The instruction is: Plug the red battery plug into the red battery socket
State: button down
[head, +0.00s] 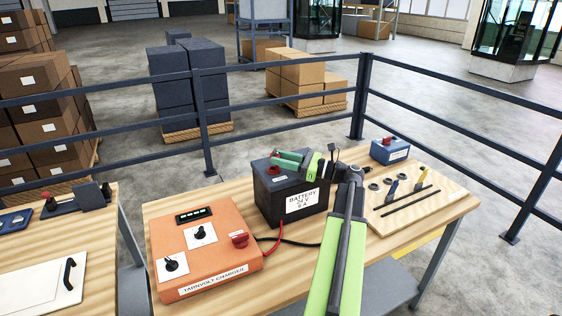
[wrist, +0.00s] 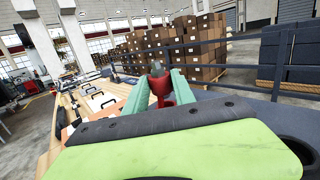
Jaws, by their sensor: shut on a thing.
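My gripper (head: 284,159) reaches over the top of the black battery (head: 287,202) from the right, its green fingers pointing left. In the wrist view my gripper (wrist: 160,88) is shut on a red plug (wrist: 160,86) with a dark upper end. In the head view a red piece (head: 274,170) shows just below the fingertips at the battery's top. I cannot tell whether it is the plug or the red socket, or whether the two touch. A red cable (head: 271,246) runs from the charger toward the battery's foot; its far end is hidden.
The orange charger (head: 207,251) with dials and a red fitting (head: 239,239) stands left of the battery. A blue box (head: 389,152) with a red button and a wooden board (head: 420,200) with tools lie right. A railing (head: 270,68) runs behind the table.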

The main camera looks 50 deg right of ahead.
aim_at(279, 174)
jog(key=f, duration=0.2)
jog(key=a+f+g, duration=0.1)
jog(key=shift+s+f, duration=0.15)
jog(key=shift+f, duration=0.25)
jog(key=shift+a+r, duration=0.1)
jog(key=shift+r+p, duration=0.6)
jog(key=shift+r, duration=0.15)
jog(key=shift+w+d+r+p, duration=0.2)
jog(key=shift+r+p, duration=0.2)
jog(key=shift+p, duration=0.15)
jog(key=shift+w+d+r+p, duration=0.2)
jog(key=shift+r+p, duration=0.2)
jog(key=shift+p, duration=0.15)
jog(key=shift+d+r+p, duration=0.1)
jog(key=shift+r+p, duration=0.75)
jog(key=shift+r, duration=0.1)
